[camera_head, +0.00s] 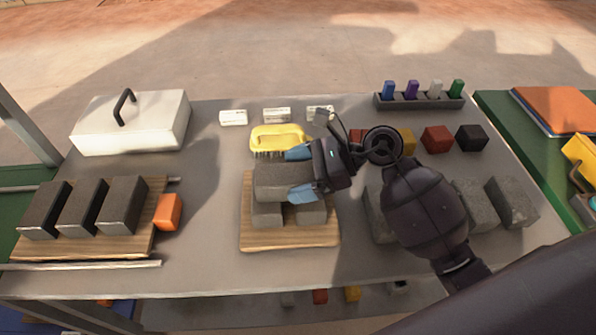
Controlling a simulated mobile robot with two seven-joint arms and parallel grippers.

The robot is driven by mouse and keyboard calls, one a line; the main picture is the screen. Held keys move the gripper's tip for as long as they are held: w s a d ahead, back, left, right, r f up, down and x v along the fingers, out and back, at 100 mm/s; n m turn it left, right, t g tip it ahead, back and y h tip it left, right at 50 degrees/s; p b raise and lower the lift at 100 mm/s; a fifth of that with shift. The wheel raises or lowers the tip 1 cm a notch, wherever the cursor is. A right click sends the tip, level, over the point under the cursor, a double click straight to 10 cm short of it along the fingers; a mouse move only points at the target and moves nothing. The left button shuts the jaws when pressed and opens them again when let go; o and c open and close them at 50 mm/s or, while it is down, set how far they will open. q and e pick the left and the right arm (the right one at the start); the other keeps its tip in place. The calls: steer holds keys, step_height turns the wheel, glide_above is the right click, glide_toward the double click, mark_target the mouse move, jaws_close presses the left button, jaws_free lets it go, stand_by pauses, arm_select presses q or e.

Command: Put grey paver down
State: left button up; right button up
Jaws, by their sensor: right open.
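A grey paver (275,183) lies across two grey pavers below it, the lower left one (267,215) and the lower right one (311,214). The lower two stand apart on a wooden board (290,238) in the middle of the table. My right gripper (299,172) comes in from the right, with its blue-tipped fingers at the right end of the top paver. It is open. One finger is at the far side and one at the near side; whether they touch the paver cannot be told. My left gripper is not in view.
A yellow brush (278,138) lies just behind the board. Several dark pavers (83,207) and an orange block (168,212) stand at the left. More grey pavers (511,201) are at the right, partly behind my arm. Small coloured blocks (437,139) and a peg rack (420,102) stand at the back.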

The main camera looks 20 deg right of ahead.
steer(key=shift+r+p, duration=0.3)
steer(key=shift+r, duration=0.25)
steer(key=shift+s+d, duration=0.1)
steer(key=shift+d, duration=0.25)
steer(key=v, duration=1.1)
steer(key=shift+d, duration=0.1)
